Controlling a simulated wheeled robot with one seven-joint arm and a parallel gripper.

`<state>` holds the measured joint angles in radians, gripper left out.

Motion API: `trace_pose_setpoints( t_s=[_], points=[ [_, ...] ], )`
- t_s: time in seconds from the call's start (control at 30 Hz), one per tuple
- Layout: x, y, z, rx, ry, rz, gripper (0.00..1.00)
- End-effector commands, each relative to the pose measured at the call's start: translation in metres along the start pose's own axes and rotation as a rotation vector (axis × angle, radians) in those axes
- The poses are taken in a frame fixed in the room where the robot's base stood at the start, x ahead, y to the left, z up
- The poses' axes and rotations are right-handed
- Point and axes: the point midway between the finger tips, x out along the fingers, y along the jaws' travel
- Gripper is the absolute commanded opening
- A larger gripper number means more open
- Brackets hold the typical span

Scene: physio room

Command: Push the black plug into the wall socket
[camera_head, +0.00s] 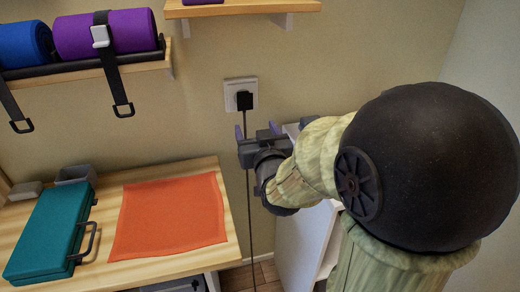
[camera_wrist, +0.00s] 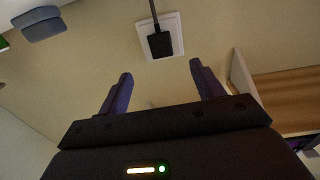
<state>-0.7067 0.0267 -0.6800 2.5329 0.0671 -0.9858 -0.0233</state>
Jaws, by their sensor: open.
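The black plug (camera_head: 244,100) is at the white wall socket (camera_head: 229,89), with its cord hanging straight down the wall. In the wrist view the plug (camera_wrist: 160,45) lies against the lower middle of the socket plate (camera_wrist: 176,24), its cord running to the top edge. I cannot tell how deep its pins sit. My gripper (camera_head: 257,132) is just below the plug in the head view. In the wrist view my gripper (camera_wrist: 158,82) is open, its two purple fingers apart with nothing between them, and the plug lies beyond the fingertips, clear of both.
A wooden table (camera_head: 115,188) at the lower left holds an orange cloth (camera_head: 170,216), a teal case (camera_head: 50,234) and a grey bin (camera_head: 76,175). A shelf (camera_head: 140,68) with rolled mats is at upper left. A white cabinet (camera_head: 303,245) stands below my arm.

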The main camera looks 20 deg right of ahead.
Motion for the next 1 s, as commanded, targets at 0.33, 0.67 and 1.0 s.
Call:
trace_pose_setpoints(
  t_s=[0.33, 0.67, 1.0],
  points=[
    [-0.024, 0.001, 0.003, 0.006, 0.002, -0.003, 0.67],
    [-0.033, 0.0, 0.001, 0.002, -0.002, -0.004, 0.67],
    [-0.033, -0.001, 0.01, -0.002, -0.044, -0.012, 0.67]
  ],
)
